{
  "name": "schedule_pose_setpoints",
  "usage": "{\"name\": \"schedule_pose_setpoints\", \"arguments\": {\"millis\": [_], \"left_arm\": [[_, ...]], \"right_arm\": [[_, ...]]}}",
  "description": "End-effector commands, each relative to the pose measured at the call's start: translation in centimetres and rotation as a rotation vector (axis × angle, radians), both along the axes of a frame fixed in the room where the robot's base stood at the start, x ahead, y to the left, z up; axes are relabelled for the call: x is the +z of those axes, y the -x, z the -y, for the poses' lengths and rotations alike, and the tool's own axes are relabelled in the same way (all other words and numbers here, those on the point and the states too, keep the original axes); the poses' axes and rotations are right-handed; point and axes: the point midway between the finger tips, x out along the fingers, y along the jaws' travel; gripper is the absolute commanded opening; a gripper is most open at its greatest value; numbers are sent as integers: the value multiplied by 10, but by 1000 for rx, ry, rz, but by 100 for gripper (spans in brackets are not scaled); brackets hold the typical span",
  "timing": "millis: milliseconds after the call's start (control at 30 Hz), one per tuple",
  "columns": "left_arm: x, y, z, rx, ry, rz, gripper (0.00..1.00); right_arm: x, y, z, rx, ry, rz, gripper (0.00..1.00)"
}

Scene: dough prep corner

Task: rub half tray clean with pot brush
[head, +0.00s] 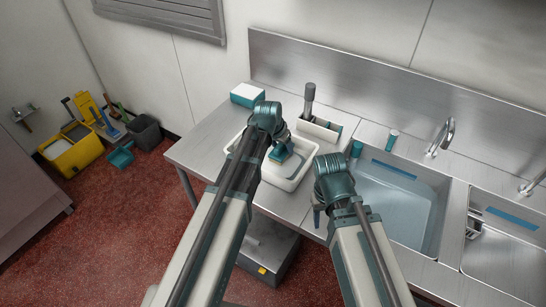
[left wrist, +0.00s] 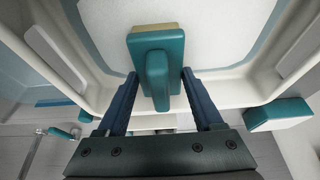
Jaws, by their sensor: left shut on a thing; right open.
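The white half tray (head: 312,161) lies on the steel table, its rim also in the left wrist view (left wrist: 232,97). A pale, whitish area covers much of its floor, with bluish-grey bands at the sides; I cannot tell if it is residue. My left gripper (head: 277,146) is over the tray, shut on the teal pot brush (head: 278,158). In the left wrist view the brush (left wrist: 160,60) sits between the fingers (left wrist: 160,76), its tan pad facing the tray floor; contact is unclear. My right gripper (head: 318,208) is open and empty, right of the tray near the table edge.
A white-topped teal block (head: 247,95) stands behind left. A light caddy (head: 320,129) with a grey-handled tool stands behind the tray. Small teal containers (head: 357,148) stand by the sink basin (head: 400,205), right. A tap (head: 440,137) rises behind it.

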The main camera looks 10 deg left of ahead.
Motion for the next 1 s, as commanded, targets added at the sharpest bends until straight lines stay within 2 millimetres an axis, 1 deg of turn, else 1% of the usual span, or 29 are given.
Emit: {"name": "schedule_pose_setpoints", "arguments": {"millis": [100,267,800,1000], "left_arm": [[1,4,10,-3,0,0,1],[1,6,17,-1,0,0,1],[-1,6,16,0,0,0,1],[-1,3,8,0,-1,0,1]], "right_arm": [[1,0,0,0,0,0,50],[1,0,0,0,0,0,50],[-1,0,0,0,0,0,50],[-1,0,0,0,0,0,50]]}}
